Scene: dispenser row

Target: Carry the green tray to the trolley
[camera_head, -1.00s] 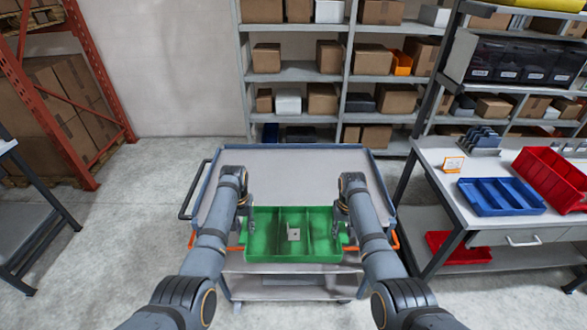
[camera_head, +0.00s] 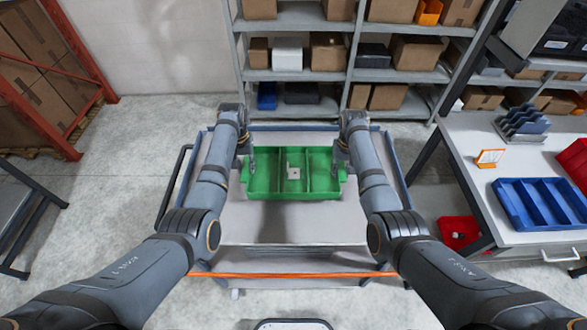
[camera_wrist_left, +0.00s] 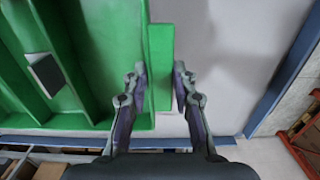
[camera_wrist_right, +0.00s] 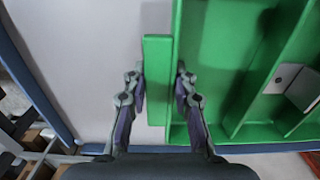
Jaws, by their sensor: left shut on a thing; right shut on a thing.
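The green tray (camera_head: 262,180) has several compartments and is over the top of the trolley (camera_head: 270,228), towards its far half. A small metal bracket-like piece (camera_head: 293,172) lies inside the tray. My left gripper (camera_head: 248,166) is shut on the tray's left end tab, seen in the left wrist view (camera_wrist_left: 159,72). My right gripper (camera_head: 340,166) is shut on the right end tab, seen in the right wrist view (camera_wrist_right: 159,75). The tray looks level. I cannot tell whether its bottom touches the trolley top.
The trolley has a blue rim, an orange bar (camera_head: 290,275) along its near side and a dark handle (camera_head: 172,190) at left. A workbench (camera_head: 480,150) with a blue bin (camera_head: 540,203) stands at right. Shelving (camera_head: 340,75) stands behind.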

